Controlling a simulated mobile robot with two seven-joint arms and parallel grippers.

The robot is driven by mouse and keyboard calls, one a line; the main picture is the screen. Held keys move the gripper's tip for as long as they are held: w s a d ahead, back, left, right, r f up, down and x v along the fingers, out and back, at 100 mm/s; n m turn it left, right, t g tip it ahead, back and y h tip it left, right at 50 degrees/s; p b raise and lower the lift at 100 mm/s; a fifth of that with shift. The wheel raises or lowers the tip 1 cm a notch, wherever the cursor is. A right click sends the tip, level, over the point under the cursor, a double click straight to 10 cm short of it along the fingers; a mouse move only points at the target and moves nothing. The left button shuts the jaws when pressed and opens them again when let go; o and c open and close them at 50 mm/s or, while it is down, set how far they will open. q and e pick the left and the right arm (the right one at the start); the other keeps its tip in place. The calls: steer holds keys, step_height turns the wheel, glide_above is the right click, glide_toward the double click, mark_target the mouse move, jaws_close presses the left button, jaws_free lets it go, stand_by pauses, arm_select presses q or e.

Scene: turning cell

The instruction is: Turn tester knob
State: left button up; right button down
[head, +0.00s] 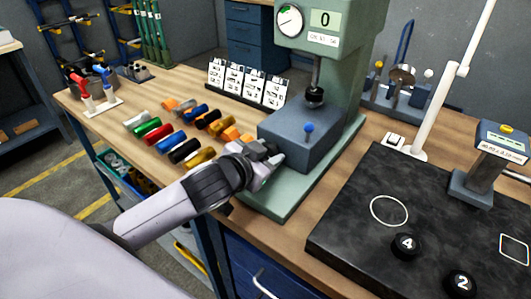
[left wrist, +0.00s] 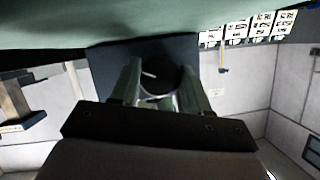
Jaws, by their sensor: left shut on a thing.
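The tester is a green machine (head: 345,80) with a round dial (head: 290,20), a display (head: 325,18) reading 0 and a blue-grey block (head: 298,138) on its green base. A black round knob (left wrist: 158,76) with a white mark shows on a dark face in the left wrist view. My left gripper (head: 275,162) is at the near left side of the block. In the left wrist view its two fingers (left wrist: 160,88) sit on either side of the knob, shut on it. The knob is hidden in the head view. My right gripper is not in view.
Several coloured cylinders (head: 184,150) lie in rows on the wooden bench left of the tester. White numbered cards (head: 247,84) stand behind them.

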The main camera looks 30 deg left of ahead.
arm_select(q)
steer(key=o, duration=1)
steer(key=shift+s, duration=0.15)
steer(key=shift+b+v, duration=0.3)
steer(key=shift+v, duration=3.15)
